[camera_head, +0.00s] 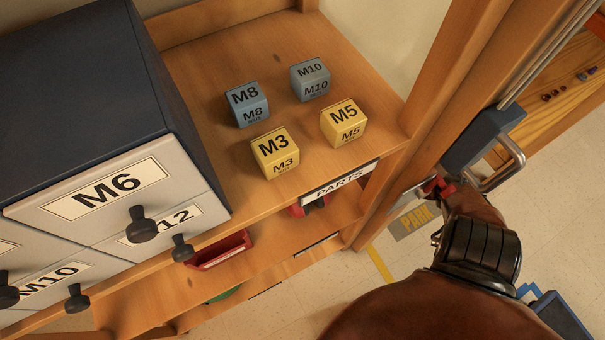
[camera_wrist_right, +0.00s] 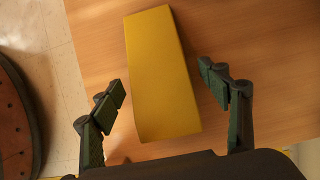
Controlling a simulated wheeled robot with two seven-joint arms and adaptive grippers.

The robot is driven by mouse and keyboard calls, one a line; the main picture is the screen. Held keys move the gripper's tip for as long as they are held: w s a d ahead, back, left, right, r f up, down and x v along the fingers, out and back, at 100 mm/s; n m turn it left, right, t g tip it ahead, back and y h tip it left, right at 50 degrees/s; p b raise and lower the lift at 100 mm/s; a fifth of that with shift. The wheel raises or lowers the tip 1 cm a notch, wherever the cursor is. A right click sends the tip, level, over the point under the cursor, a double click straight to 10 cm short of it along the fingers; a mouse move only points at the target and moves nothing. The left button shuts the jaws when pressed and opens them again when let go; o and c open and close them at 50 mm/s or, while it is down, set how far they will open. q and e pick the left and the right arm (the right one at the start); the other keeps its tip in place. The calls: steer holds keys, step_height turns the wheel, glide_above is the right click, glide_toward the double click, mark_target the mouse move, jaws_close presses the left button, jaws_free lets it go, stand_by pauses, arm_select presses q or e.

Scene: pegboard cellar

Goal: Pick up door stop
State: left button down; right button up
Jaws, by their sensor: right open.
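The door stop (camera_wrist_right: 160,72) is a plain yellow wedge-like block lying on a wooden surface in the right wrist view. My right gripper (camera_wrist_right: 163,87) is open, with one dark finger to the left of the door stop and one to the right. Gaps show between both fingers and its sides, and its near end points toward the palm. In the head view I cannot make out the door stop, and my right arm's far end is partly hidden behind the shelf post. My left gripper is not in view.
Several labelled cubes, such as the M3 cube (camera_head: 275,152), stand on the wooden shelf (camera_head: 220,190). A drawer cabinet (camera_head: 85,70) stands at left. A red bin (camera_head: 220,250) sits on a lower shelf. A wooden post (camera_head: 440,110) rises beside my right arm.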

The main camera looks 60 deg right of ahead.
steer(key=shift+c, duration=0.3)
steer(key=c, duration=1.7)
steer(key=shift+r, duration=0.15)
